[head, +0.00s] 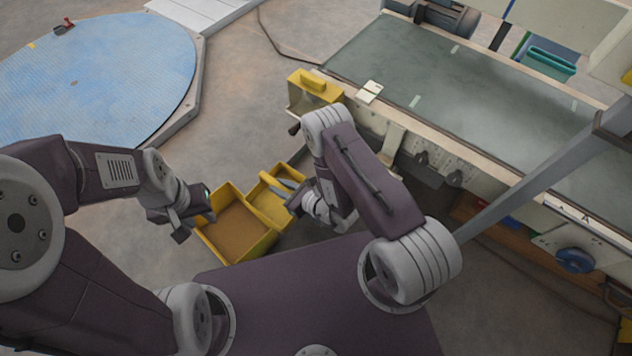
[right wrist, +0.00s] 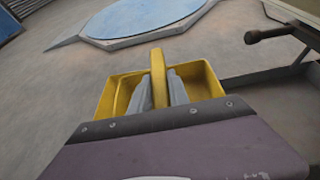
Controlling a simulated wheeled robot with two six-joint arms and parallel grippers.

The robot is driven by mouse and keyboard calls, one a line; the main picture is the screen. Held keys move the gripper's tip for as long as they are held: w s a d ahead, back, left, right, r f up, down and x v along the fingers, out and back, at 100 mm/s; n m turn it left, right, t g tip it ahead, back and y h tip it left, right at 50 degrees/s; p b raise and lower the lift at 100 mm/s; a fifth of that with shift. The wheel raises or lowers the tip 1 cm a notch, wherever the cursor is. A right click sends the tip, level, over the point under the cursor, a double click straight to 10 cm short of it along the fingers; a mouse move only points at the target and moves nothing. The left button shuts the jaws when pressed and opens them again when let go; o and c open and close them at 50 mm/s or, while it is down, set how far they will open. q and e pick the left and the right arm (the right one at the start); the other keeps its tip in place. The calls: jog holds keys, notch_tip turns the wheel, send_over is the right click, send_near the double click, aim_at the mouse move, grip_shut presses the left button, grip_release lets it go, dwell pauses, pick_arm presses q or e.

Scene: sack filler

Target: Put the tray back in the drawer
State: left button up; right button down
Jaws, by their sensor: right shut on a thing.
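In the right wrist view, two grey fingers (right wrist: 159,92) press on both sides of the yellow bar (right wrist: 157,65). My left gripper (head: 194,214) is at the tray's left edge; I cannot tell whether it touches the tray or is open. A yellow-topped box with a handle (head: 316,88), perhaps the drawer, stands at the bench's near left end.
A bench with a grey-green top (head: 460,95) runs along the right, with levers and a rail on its front. A blue round platform (head: 110,75) lies at the upper left. A grey beam (head: 530,175) slants across the right. Bare floor (head: 235,110) lies between platform and bench.

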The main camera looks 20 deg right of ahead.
jog(key=w+d+b, duration=0.6)
jog(key=w+d, duration=0.5)
jog(key=d, duration=0.4)
notch_tip(320, 180, down, 12)
jog(key=b, duration=0.8)
jog(key=shift+a, duration=0.35)
jog(key=c, duration=1.3)
grip_release()
jog(key=shift+f, duration=0.1)
jog(key=shift+o, duration=0.2)
